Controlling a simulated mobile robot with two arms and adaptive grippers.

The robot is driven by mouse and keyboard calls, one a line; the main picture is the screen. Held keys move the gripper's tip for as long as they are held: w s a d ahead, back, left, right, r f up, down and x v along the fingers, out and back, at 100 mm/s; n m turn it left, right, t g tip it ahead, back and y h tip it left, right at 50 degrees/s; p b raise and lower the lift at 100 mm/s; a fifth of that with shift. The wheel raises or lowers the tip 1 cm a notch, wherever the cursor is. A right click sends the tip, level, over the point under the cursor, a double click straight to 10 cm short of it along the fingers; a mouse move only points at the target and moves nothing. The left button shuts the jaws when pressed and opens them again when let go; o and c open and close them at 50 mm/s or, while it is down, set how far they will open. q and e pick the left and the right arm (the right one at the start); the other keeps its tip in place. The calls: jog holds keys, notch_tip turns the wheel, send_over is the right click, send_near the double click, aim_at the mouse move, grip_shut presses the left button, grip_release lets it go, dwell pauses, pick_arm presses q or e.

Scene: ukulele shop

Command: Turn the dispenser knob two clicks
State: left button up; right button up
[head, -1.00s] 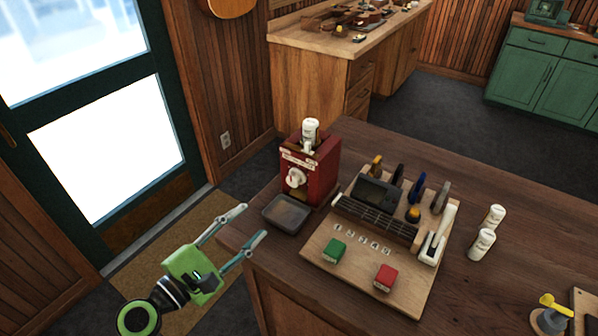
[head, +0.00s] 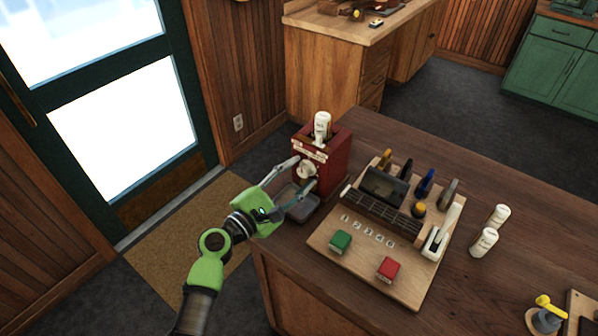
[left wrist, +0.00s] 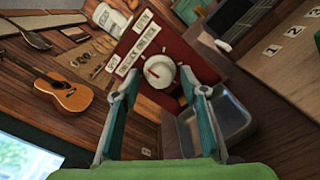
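The red dispenser (head: 333,152) stands at the left corner of the wooden counter with a white bottle (head: 322,127) upright in its top. Its white knob (head: 308,170) is on the front face; in the left wrist view the knob (left wrist: 159,71) shows a red mark, below a label strip. My left gripper (head: 305,170) is open, its fingers spread to either side of the knob. In the left wrist view the fingertips (left wrist: 163,88) stand apart with the knob between and beyond them; I cannot tell whether they touch it. My right gripper is not in view.
A grey tray (head: 296,203) sits below the knob, under my left gripper. To the right, a wooden board (head: 331,240) carries a fretboard piece, tools, a green block (head: 340,242) and a red block (head: 388,269).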

pick_arm(q)
jog(key=shift+w+d, duration=0.15)
jog(key=shift+w, duration=0.05)
jog(key=shift+s, duration=0.1)
jog(key=c, duration=1.1)
jog(key=shift+m, duration=0.3)
